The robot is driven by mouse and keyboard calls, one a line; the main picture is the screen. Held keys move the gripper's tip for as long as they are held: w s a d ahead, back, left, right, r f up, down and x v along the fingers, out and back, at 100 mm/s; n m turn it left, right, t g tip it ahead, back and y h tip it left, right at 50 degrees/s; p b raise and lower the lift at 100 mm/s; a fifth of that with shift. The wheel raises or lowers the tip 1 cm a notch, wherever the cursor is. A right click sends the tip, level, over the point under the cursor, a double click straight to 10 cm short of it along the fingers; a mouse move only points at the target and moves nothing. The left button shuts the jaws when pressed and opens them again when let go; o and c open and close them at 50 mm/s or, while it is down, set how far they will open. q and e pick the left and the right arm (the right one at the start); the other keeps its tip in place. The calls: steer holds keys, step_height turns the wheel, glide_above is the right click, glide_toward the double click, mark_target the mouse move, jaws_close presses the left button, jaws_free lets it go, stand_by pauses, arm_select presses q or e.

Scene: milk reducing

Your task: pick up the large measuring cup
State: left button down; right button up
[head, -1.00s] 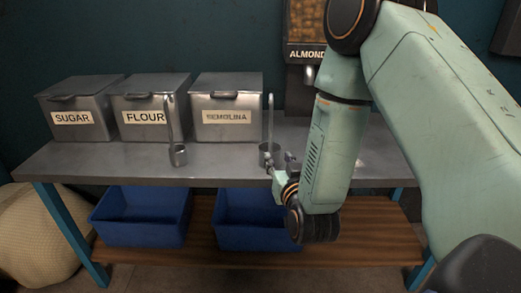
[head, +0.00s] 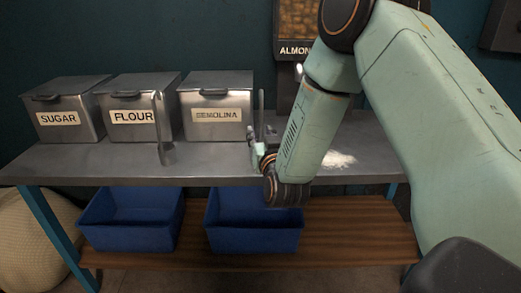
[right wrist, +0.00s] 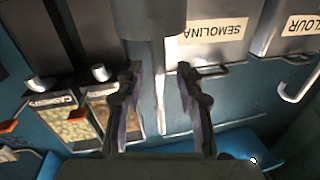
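The large measuring cup (head: 261,104) is a grey metal cup with a tall upright handle, standing near the middle of the metal table. In the head view its handle shows and its bowl is mostly hidden by my right gripper (head: 256,143). In the right wrist view the picture is upside down; the cup's dark bowl (right wrist: 152,18) is at the top centre and its handle runs down between the two fingers of my right gripper (right wrist: 160,105). These fingers stand apart, with gaps beside the handle. My left gripper is not in view.
Metal bins for sugar (head: 62,112), flour (head: 142,100) and semolina (head: 216,100) stand behind. A smaller measuring cup (head: 167,153) stands before the flour bin. A dispenser (head: 285,85) is behind my right arm. White powder (head: 338,160) lies at right. Blue crates (head: 130,235) sit below.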

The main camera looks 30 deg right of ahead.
steer(key=shift+d+r, duration=0.1)
steer(key=shift+c, duration=0.3)
jaws_close()
